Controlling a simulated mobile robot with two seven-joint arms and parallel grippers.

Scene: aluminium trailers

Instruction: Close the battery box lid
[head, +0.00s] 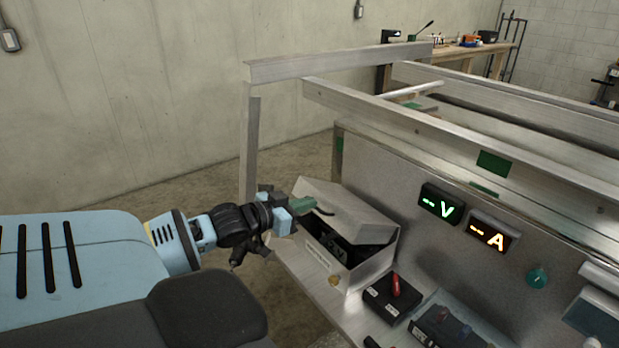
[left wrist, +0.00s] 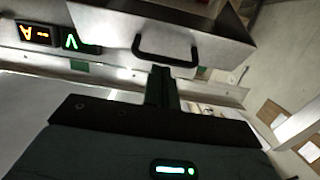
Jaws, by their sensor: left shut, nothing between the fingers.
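The battery box (head: 322,265) is a grey metal box with a white label, standing on the trailer shelf. Its lid (head: 352,212) is raised at a tilt, leaving a dark gap over black contents. My left gripper (head: 304,205) is shut and empty, at the lid's left edge by its black handle. In the left wrist view the shut fingers (left wrist: 161,88) point at the black handle (left wrist: 165,50) on the lid (left wrist: 110,28). I cannot tell whether they touch it. My right gripper is not in view.
Meters reading V (head: 441,204) and A (head: 493,234) are on the metal panel right of the box. A black box with a red switch (head: 395,288) sits close to the box's right. An aluminium frame post (head: 248,150) rises behind my left gripper.

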